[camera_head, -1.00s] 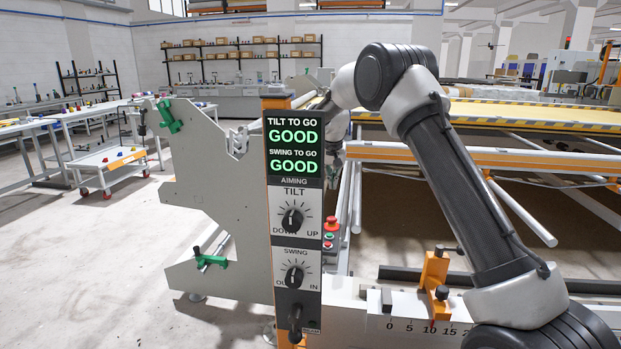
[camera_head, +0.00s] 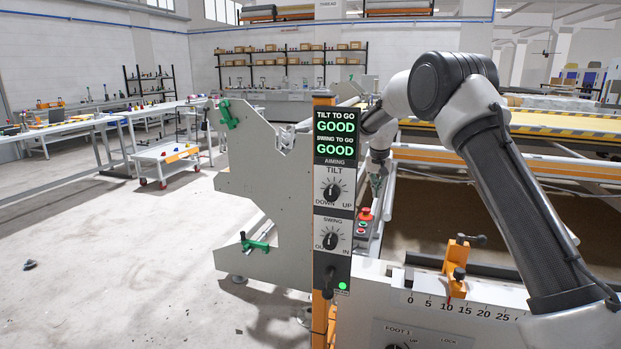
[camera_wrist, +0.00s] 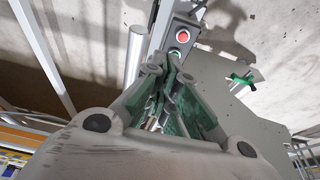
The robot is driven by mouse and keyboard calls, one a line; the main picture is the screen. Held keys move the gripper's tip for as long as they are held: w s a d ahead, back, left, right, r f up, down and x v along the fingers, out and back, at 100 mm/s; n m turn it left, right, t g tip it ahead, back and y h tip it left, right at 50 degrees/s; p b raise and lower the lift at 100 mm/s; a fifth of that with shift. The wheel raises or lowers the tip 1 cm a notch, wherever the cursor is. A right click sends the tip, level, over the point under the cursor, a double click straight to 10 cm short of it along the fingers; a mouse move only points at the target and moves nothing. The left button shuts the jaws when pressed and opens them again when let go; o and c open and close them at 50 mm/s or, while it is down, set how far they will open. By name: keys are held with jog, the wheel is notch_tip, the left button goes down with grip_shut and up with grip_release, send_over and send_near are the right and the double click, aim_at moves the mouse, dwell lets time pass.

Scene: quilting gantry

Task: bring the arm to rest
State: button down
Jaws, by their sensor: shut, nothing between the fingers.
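My arm reaches up and over from the right side of the head view, bent at its elbow. My gripper (camera_head: 377,188) hangs behind the panel post, partly hidden by it. In the wrist view my gripper (camera_wrist: 172,72) has its green-grey fingers together with nothing held. Beyond the fingertips is a grey control box with a red button (camera_wrist: 182,36) and a small green light. The box with its red button (camera_head: 365,214) also shows just below my gripper in the head view. I cannot tell whether the fingers touch it.
The aiming panel (camera_head: 333,165) reads GOOD for tilt and swing. A grey notched plate (camera_head: 262,185) with green clamps stands left of it. A scaled rail (camera_head: 455,305) with an orange stop lies in front.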

jog(key=s+d+f+n+g, duration=0.2)
jog(key=s+f+n, duration=0.15)
jog(key=s, duration=0.55)
jog(key=s+d+r+t, duration=0.1)
jog(key=s+d+r, duration=0.3)
jog(key=s, duration=1.1)
jog(key=s+d+r+t, duration=0.1)
jog(key=s+d+r, duration=0.2)
jog(key=s+r, duration=0.4)
jog(key=s+d+r+t+y, duration=0.1)
jog(key=s+d+r, duration=0.3)
jog(key=s, duration=1.8)
jog(key=shift+s+d+r, duration=0.35)
jog(key=shift+r, duration=0.9)
